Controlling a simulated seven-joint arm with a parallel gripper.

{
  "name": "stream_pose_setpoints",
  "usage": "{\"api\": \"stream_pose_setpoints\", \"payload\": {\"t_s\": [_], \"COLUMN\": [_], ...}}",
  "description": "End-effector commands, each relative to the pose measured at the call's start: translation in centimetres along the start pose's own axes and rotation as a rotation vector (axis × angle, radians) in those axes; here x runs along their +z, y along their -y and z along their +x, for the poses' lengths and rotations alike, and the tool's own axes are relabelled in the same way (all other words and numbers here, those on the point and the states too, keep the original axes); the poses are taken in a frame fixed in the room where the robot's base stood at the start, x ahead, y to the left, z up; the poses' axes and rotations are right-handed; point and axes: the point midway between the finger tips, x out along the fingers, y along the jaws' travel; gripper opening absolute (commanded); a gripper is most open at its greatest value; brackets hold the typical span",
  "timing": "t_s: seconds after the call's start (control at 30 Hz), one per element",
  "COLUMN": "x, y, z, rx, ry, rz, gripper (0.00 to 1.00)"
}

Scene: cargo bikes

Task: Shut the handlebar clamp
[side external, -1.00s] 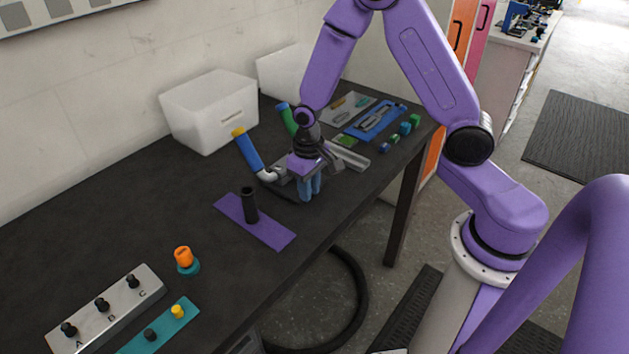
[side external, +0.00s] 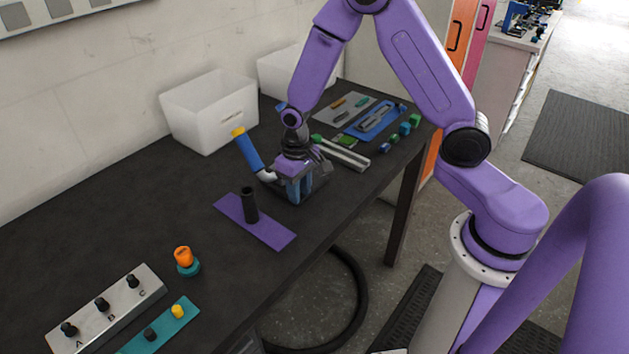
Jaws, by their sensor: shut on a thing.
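The handlebar (side external: 250,152) shows its left end, a blue grip with a yellow tip, tilted up from a white bend. Its other end is mostly hidden by my arm; only a small blue tip (side external: 281,107) shows. The bar sits on a dark base (side external: 315,190) on the bench. My gripper (side external: 299,192) points down over the middle of this assembly, where the handlebar clamp is. Its blue fingers are shut on a part of the clamp. The fingers and wrist hide the clamped part, so its exact position cannot be told.
A purple plate (side external: 265,230) with an upright black post (side external: 249,205) lies left of my gripper. A grey rail (side external: 343,153) lies to the right. A white bin (side external: 208,115) stands behind. Switch panels (side external: 105,308) and an orange knob (side external: 184,257) are front left.

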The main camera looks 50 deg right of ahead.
Motion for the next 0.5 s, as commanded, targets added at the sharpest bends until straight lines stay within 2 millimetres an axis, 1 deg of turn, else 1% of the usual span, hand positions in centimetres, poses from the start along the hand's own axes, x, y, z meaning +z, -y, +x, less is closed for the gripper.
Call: {"api": "stream_pose_setpoints", "payload": {"t_s": [0.03,0.13,0.17,0.5], "x": [-0.81,-0.82,-0.83,-0.84], "y": [-0.16,-0.23,-0.24,-0.07], "z": [-0.2,-0.21,-0.21,-0.48], "rx": [-0.006,-0.006,-0.006,-0.008], "ry": [-0.025,-0.025,-0.025,-0.027], "rz": [0.005,0.007,0.008,0.005], "gripper": [0.08,0.08,0.38,0.38]}}
